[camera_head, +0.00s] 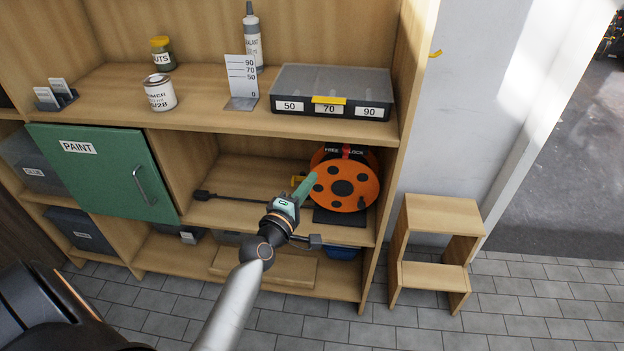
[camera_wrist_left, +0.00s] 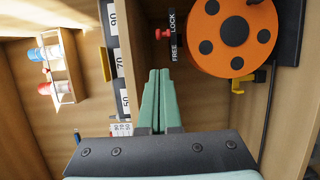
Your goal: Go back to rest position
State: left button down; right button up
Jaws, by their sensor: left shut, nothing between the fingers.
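My left gripper (camera_head: 306,186) is in front of the middle shelf opening, beside the orange cable reel (camera_head: 343,185). In the left wrist view its green fingers (camera_wrist_left: 159,100) are together with nothing between them. The reel also shows in the left wrist view (camera_wrist_left: 232,36), to the upper right of the fingers. I cannot tell from these views whether the fingertips touch anything. My right gripper is not in view.
A shelf unit (camera_head: 224,123) holds a divided organizer (camera_head: 330,90), a can (camera_head: 160,92) and a jar. A green PAINT door (camera_head: 105,170) is on the left. A step stool (camera_head: 433,252) stands right of the unit on grey floor tiles. A cable with a black plug (camera_head: 203,195) lies on the middle shelf.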

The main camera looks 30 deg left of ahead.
pick_arm(q)
jog(key=s+d+f+m+g+h+p, duration=0.1)
jog(key=s+d+f+m+g+p, duration=0.1)
jog(key=s+m, duration=0.5)
jog(key=s+d+f+m+g+h+p, duration=0.1)
jog(key=s+d+f+m+g+p, duration=0.2)
jog(key=s+d+f+m, duration=0.4)
jog(key=s+d+f+m+g+h+p, duration=0.2)
jog(key=s+d+m, duration=0.4)
jog(key=s, duration=0.4)
notch_tip(320, 180, down, 3)
jog(key=shift+s+r+m+g+p, duration=0.15)
jog(key=shift+s+m+g+p, duration=0.1)
jog(key=shift+m+g+p, duration=0.45)
